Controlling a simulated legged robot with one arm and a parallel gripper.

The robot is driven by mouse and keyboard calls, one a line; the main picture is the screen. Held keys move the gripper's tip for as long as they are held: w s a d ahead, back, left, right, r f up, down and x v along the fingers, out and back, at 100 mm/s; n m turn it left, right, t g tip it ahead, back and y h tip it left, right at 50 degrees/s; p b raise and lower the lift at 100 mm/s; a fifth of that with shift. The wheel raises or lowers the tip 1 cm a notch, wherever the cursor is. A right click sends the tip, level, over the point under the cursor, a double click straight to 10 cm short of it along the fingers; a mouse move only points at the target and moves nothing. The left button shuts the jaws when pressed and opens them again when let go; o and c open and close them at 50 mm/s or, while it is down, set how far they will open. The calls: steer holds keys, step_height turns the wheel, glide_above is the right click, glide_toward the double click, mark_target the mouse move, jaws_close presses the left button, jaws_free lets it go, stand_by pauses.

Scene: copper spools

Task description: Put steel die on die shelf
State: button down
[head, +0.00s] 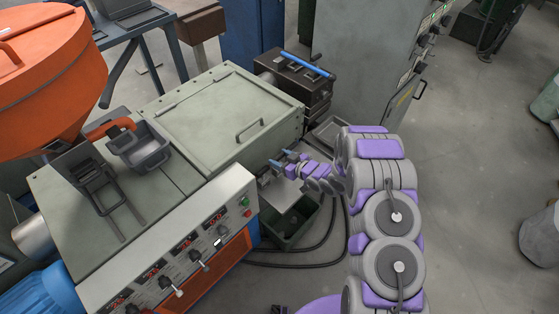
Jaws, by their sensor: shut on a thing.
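My gripper (283,161) is at the right end of the grey-green machine, low beside its corner. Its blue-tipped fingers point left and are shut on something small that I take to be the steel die. The held piece is mostly hidden by the fingers and too small to make out. A pale flat plate (283,194) lies just below my gripper, over a dark green bin. I cannot tell whether this plate is the die shelf, and no other die shelf is clearly identifiable.
The machine's flat lid (205,115) has a handle. A control panel (185,250) with knobs faces front. A dark toolbox (292,85) with a blue bar stands behind. The green bin (290,226) and dark hoses (325,245) are on the floor.

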steer(key=shift+w+a, duration=0.2)
steer(key=shift+w, duration=1)
steer(key=shift+w+f, duration=0.15)
steer(key=shift+f, duration=0.05)
steer(key=shift+a+f+b, duration=0.1)
steer(key=shift+f+b, duration=0.4)
steer(key=shift+f, duration=1.1)
steer(key=shift+f, duration=0.1)
steer(key=shift+c, duration=1.2)
jaws_free()
